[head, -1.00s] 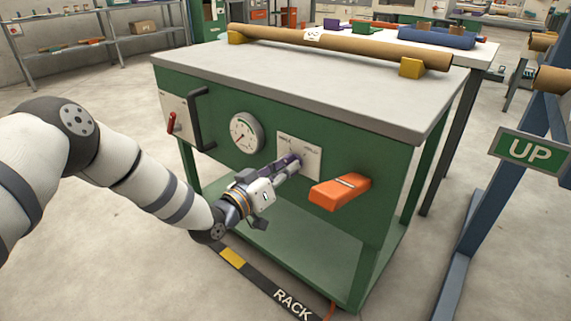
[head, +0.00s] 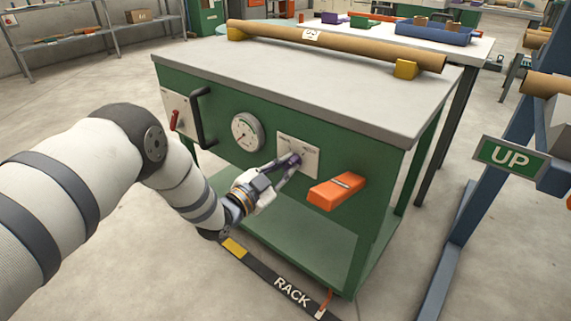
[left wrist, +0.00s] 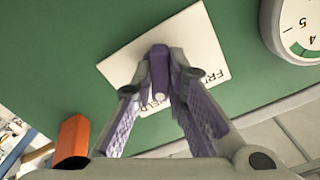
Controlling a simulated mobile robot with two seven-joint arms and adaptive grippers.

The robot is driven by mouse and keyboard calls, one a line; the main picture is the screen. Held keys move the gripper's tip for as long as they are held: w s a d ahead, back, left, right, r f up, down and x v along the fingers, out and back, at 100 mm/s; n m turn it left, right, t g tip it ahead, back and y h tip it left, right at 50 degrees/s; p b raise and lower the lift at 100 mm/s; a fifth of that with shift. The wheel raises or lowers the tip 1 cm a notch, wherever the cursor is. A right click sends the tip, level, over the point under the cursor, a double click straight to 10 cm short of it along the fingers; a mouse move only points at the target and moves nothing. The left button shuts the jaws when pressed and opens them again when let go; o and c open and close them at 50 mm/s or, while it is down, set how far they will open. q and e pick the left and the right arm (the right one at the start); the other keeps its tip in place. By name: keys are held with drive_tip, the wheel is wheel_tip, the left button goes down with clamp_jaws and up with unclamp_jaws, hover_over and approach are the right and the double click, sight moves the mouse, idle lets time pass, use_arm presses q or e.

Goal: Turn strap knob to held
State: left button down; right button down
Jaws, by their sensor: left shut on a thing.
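The strap knob (left wrist: 161,62) stands on a white plate (head: 309,162) on the front of the green cabinet. My left gripper (head: 292,160) is shut on the knob, its purple-padded fingers on either side of it. In the left wrist view the gripper (left wrist: 160,78) reaches down to the plate (left wrist: 128,62), with FREE lettering at the right and partly covered HELD lettering below the knob. The fingers hide most of the knob, so I cannot tell exactly where it points. My right gripper is out of view.
An orange handle (head: 337,191) sticks out right of the plate. A round gauge (head: 246,132) and a black bar handle (head: 203,118) are to its left. A cardboard tube (head: 340,45) lies on yellow blocks on the cabinet top. A blue frame with an UP sign (head: 506,153) stands at right.

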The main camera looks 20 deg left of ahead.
use_arm(q)
drive_tip(key=shift+m, duration=0.9)
drive_tip(key=shift+f+p, duration=0.1)
drive_tip(key=shift+p, duration=0.2)
drive_tip(key=c, duration=1.6)
unclamp_jaws()
drive_tip(key=v, duration=1.2)
